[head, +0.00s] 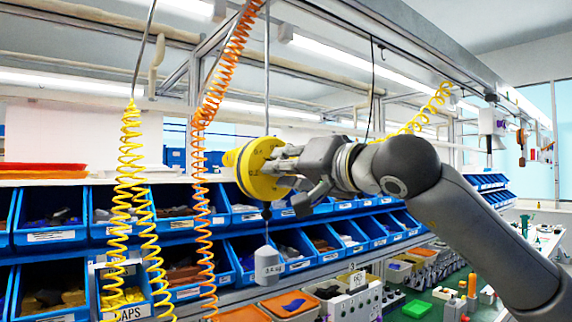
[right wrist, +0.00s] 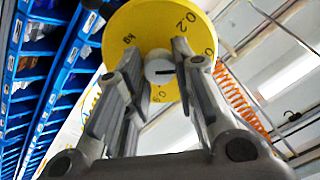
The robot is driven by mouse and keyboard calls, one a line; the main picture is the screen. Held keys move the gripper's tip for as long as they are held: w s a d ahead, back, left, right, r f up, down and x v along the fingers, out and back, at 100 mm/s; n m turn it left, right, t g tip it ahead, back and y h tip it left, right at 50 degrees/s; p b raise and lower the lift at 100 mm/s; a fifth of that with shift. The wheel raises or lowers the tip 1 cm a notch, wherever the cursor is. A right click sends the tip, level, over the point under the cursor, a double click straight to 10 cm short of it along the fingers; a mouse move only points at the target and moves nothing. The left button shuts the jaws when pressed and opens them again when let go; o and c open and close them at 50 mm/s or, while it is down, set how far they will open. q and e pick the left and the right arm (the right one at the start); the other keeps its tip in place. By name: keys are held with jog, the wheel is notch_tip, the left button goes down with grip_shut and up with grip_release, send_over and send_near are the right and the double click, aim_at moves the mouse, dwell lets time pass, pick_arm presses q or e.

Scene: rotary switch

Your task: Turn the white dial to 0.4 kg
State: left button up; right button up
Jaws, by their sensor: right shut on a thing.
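A yellow disc (head: 258,170) hangs in front of the shelves in the head view. In the right wrist view the disc (right wrist: 150,25) carries black numbers, with "0.2" and "kg" readable and others partly hidden. The white dial (right wrist: 160,70) sits at its centre, with a dark line on its right part; which number it points at is hard to tell. My right gripper (head: 287,165) reaches the disc's face from the right. In the right wrist view its fingers (right wrist: 160,80) are shut on the dial, one on each side. My left gripper is out of view.
A grey weight (head: 268,264), marked about 0.4 kg, hangs below the disc. Yellow (head: 130,190) and orange (head: 200,170) coiled hoses hang to the left. Blue bins (head: 55,215) line the shelves behind. A green worktop (head: 445,305) is at lower right.

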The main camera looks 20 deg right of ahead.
jog(key=shift+f+n, duration=0.1)
jog(key=shift+n, duration=0.5)
jog(key=o, duration=1)
jog(key=shift+o, duration=0.2)
jog(key=shift+s, duration=0.1)
jog(key=v, duration=1.2)
